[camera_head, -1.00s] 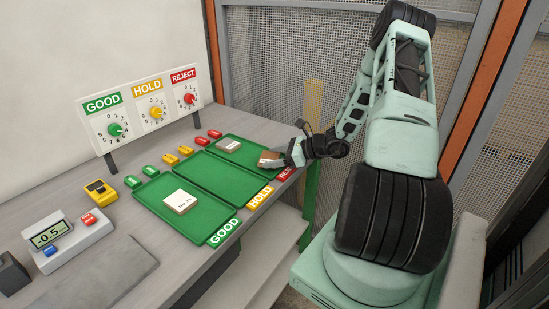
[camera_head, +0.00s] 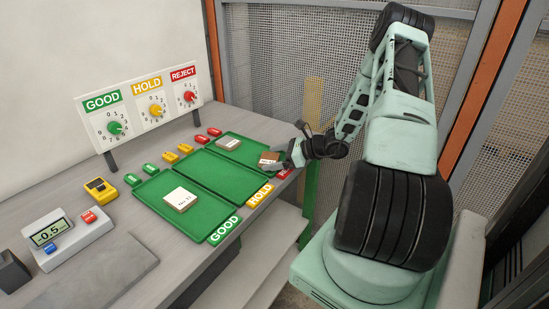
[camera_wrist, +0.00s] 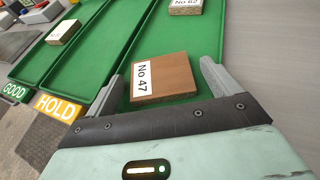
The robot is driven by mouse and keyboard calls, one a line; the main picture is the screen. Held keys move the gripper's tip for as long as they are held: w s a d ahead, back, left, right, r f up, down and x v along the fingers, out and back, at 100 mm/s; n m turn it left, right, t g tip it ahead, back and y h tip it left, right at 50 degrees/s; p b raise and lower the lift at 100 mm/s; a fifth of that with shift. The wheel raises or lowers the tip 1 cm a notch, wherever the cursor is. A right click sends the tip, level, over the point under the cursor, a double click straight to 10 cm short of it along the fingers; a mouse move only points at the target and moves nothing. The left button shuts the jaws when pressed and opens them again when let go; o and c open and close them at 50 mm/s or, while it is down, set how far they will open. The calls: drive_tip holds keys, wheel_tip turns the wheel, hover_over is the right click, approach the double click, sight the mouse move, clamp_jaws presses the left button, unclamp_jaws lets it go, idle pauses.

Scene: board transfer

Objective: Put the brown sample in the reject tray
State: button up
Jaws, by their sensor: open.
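The brown sample (camera_wrist: 163,78), labelled No 47, lies in the reject tray (camera_wrist: 209,35), near its front end. In the head view the brown sample (camera_head: 270,157) shows beside my gripper (camera_head: 285,160). In the wrist view my gripper (camera_wrist: 162,82) is open, with one finger on each side of the brown sample and gaps visible beside it. The reject tray (camera_head: 250,142) also holds a grey-topped sample (camera_head: 229,144) towards its back. The REJECT label is mostly hidden by my gripper.
The hold tray (camera_head: 215,175) is empty. The good tray (camera_head: 155,205) holds a white-topped sample (camera_head: 180,200). A board with three dials (camera_head: 150,110) stands behind the trays. A scale (camera_head: 65,240) and a yellow device (camera_head: 99,189) stand at the left.

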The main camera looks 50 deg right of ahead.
drive_tip(key=shift+r, duration=0.2)
drive_tip(key=b+v, duration=0.2)
drive_tip(key=v, duration=1)
drive_tip(key=w+a+r+n+g+y, duration=0.1)
drive_tip(key=w+a+n, duration=0.1)
drive_tip(key=a, duration=0.2)
drive_tip(key=w+a+r+n+g+y, duration=0.1)
drive_tip(key=a+n+g, duration=0.1)
drive_tip(key=a, duration=0.3)
drive_tip(key=w+a+r+n+g+y, duration=0.1)
drive_tip(key=w+a+n, duration=0.1)
drive_tip(key=a+n, duration=0.1)
drive_tip(key=shift+w+a+g, duration=0.15)
drive_tip(key=shift+a+g, duration=0.05)
drive_tip(key=shift+a, duration=0.25)
drive_tip(key=shift+w+a+g, duration=0.2)
drive_tip(key=shift+a, duration=0.2)
drive_tip(key=a+r+n+g, duration=0.3)
drive_tip(key=a+n+g, duration=0.45)
drive_tip(key=a, duration=0.75)
drive_tip(key=s+a+r+n+h, duration=0.2)
drive_tip(key=s+a+n+h, duration=0.2)
drive_tip(key=s+a+n, duration=0.5)
drive_tip(key=s+a+r+n+h, duration=0.2)
drive_tip(key=s+a+n+h, duration=0.2)
drive_tip(key=s+a+n, duration=0.5)
drive_tip(key=a+n, duration=0.3)
drive_tip(key=n, duration=0.3)
drive_tip(key=shift+s+r, duration=0.35)
drive_tip(key=shift+r, duration=0.05)
